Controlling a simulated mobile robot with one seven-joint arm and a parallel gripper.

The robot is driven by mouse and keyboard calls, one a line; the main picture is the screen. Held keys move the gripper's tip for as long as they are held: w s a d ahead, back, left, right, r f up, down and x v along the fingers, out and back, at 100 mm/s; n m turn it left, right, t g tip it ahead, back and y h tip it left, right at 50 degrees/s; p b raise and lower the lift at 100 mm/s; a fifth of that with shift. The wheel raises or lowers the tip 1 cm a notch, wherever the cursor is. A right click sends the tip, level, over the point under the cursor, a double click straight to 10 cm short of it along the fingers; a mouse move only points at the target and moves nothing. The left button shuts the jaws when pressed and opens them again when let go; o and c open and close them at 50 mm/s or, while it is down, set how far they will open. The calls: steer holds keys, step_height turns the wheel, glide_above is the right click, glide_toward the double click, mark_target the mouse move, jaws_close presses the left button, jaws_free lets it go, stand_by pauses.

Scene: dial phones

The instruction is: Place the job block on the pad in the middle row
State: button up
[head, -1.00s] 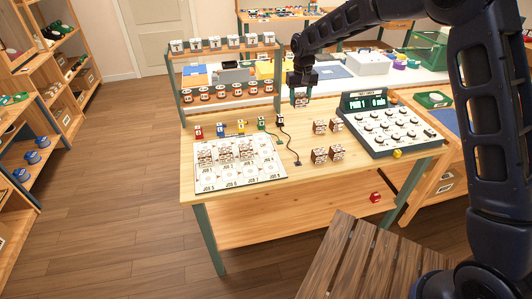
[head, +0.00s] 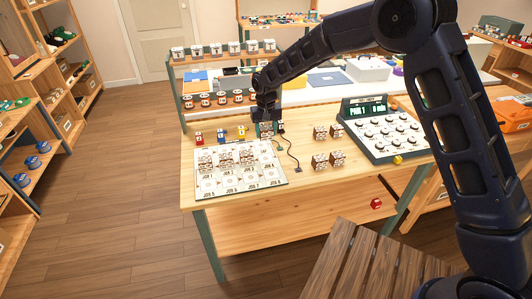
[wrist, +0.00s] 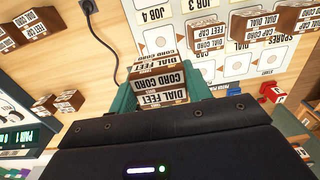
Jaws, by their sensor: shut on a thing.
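In the head view my gripper (head: 266,129) is at the back right corner of the white job board (head: 238,190); there the block is largely hidden. In the wrist view, the board's middle row carries several brown labelled blocks (wrist: 207,33). The pad by the JOB 4 label (wrist: 157,40) in that row is bare and lies just beyond the held block. A gap under the block is hard to judge.
Several more brown blocks (head: 320,161) stand right of the board. A black cord (head: 289,151) lies between them and the board. Red, blue and yellow pieces (head: 221,134) line the board's back edge. A dial console (head: 385,134) stands at the table's right.

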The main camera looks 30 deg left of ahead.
mark_target(266, 158)
step_height(266, 158, down, 11)
stand_by(0.6)
steer(key=shift+f, duration=0.15)
steer(key=o, duration=1)
step_height(266, 158, up, 12)
steer(key=shift+r, duration=0.15)
